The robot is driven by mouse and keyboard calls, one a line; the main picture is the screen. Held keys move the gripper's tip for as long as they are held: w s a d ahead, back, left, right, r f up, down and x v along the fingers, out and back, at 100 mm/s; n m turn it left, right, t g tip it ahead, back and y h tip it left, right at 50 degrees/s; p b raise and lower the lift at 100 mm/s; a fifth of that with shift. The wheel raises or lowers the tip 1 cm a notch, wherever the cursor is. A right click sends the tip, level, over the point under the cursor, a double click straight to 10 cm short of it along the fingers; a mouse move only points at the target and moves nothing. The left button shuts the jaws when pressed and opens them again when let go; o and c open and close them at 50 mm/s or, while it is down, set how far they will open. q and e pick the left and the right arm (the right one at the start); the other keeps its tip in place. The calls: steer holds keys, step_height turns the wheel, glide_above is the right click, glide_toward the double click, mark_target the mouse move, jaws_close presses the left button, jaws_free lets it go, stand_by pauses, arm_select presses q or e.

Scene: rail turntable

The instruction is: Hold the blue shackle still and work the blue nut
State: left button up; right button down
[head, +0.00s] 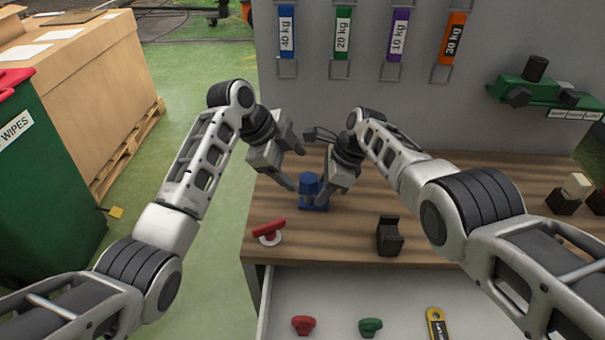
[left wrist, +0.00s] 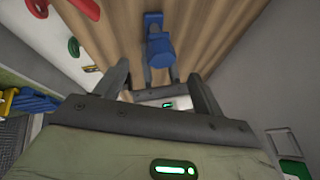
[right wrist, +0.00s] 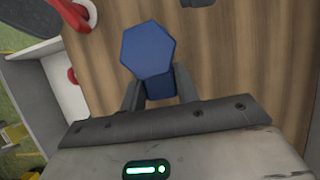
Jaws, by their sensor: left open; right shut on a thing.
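The blue shackle (head: 314,205) stands on the wooden bench top near its left part, with the blue nut (head: 309,182) on it. In the right wrist view the hexagonal blue nut (right wrist: 148,48) faces the camera and the shackle's blue body (right wrist: 160,82) lies between the fingers. My right gripper (head: 322,190) is shut on the blue shackle beside the nut. My left gripper (head: 296,168) is open and empty, just left of the nut. In the left wrist view the nut (left wrist: 160,48) lies beyond and between the spread fingers (left wrist: 160,85), apart from them.
A red part (head: 268,230) on a white disc and a black block (head: 389,237) stand on the bench. An open drawer (head: 330,300) in front holds red and green knobs and a yellow tag. A grey panel (head: 460,115) with coloured weight straps rises behind.

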mark_target(306, 179)
arm_select(q)
steer(key=shift+x, duration=2.7)
steer(key=c, duration=1)
steer(key=shift+c, duration=0.3)
